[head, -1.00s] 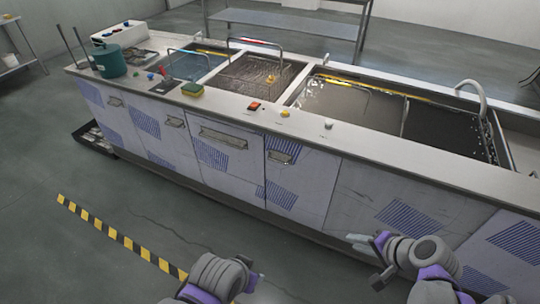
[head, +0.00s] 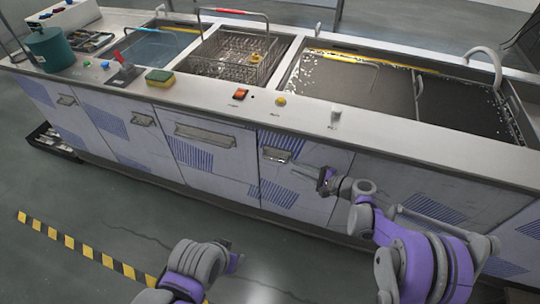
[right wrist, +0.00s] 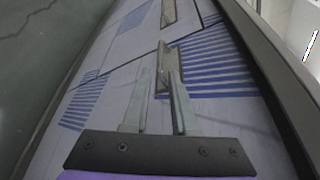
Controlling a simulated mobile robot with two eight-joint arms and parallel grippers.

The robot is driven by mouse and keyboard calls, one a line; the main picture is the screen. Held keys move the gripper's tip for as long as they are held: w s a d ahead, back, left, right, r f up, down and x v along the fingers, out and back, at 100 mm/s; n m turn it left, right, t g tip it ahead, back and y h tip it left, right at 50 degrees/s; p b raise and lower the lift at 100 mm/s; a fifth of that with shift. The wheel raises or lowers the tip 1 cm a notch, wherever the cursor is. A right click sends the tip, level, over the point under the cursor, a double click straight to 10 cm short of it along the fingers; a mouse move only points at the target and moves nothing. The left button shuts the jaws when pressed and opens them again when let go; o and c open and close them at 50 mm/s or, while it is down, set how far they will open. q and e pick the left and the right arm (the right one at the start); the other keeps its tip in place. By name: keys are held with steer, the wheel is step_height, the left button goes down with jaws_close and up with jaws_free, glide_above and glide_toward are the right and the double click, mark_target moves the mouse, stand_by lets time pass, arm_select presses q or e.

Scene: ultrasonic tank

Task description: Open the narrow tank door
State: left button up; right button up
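The narrow tank door (head: 305,180) is a pale panel with blue striped patches, in the cabinet front below the counter. It looks shut. Its metal bar handle (head: 277,155) is near its top left; the handle also shows in the right wrist view (right wrist: 163,80). My right gripper (head: 318,173) is in front of this door, to the right of the handle.
A wider door with a long handle (head: 206,136) is left of the narrow one. The counter (head: 215,92) holds sunken tanks, a wire basket (head: 235,55), a sponge (head: 159,77) and a green pot (head: 50,50). Floor with striped tape (head: 90,250) is open in front.

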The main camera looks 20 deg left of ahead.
mark_target(274, 159)
steer(key=x, duration=1)
steer(key=shift+a+b, duration=0.25)
steer(key=shift+b, duration=0.05)
jaws_close()
stand_by(1.0)
